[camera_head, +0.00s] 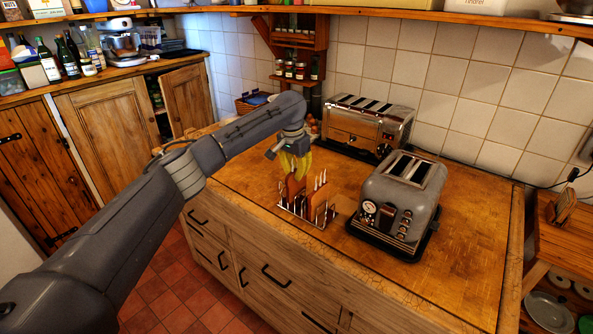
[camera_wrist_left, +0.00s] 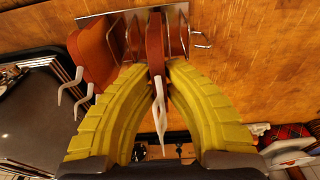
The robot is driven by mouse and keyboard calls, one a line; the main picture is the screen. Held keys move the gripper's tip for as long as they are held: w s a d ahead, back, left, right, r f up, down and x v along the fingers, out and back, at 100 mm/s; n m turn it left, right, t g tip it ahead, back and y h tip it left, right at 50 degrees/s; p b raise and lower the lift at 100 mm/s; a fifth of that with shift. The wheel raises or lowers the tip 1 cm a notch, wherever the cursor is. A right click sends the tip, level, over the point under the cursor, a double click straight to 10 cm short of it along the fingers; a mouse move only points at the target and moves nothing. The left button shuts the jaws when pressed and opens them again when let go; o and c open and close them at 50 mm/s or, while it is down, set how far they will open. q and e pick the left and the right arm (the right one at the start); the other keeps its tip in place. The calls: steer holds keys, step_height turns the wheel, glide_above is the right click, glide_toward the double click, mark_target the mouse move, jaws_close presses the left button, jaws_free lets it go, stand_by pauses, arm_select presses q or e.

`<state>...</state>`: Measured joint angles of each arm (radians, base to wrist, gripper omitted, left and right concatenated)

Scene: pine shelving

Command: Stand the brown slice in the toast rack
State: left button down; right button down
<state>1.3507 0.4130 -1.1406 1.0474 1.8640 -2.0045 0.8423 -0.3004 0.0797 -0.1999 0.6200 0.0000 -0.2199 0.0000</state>
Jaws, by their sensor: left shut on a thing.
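The toast rack (camera_head: 308,220), a plate with upright wire loops, stands on the worktop; its plate edge also shows in the left wrist view (camera_wrist_left: 120,32). My left gripper (camera_head: 292,172), with yellow fingers, is above the rack's left part. It is shut on the brown slice (camera_wrist_left: 155,40), seen edge-on between the fingertips (camera_wrist_left: 158,68). The slice is upright, among the rack's wires; whether it rests on the plate I cannot tell. A second, more orange slice (camera_wrist_left: 97,50) stands in the rack, to the right of the held one in the head view (camera_head: 318,202). My right gripper is out of view.
A grey toaster (camera_head: 400,200) stands close to the right of the rack. A longer chrome toaster (camera_head: 366,125) stands behind, near the tiled wall. The worktop (camera_head: 250,185) is clear left of the rack, and its front edge is close.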

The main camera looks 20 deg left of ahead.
arm_select(q)
steer(key=c, duration=1.4)
jaws_free()
steer(key=shift+c, duration=0.2)
steer(key=shift+r, duration=0.1)
step_height(320, 180, up, 12)
steer(key=s, duration=0.1)
steer(key=shift+s+a, duration=0.2)
steer(key=shift+a, duration=0.05)
steer(key=shift+f, duration=0.25)
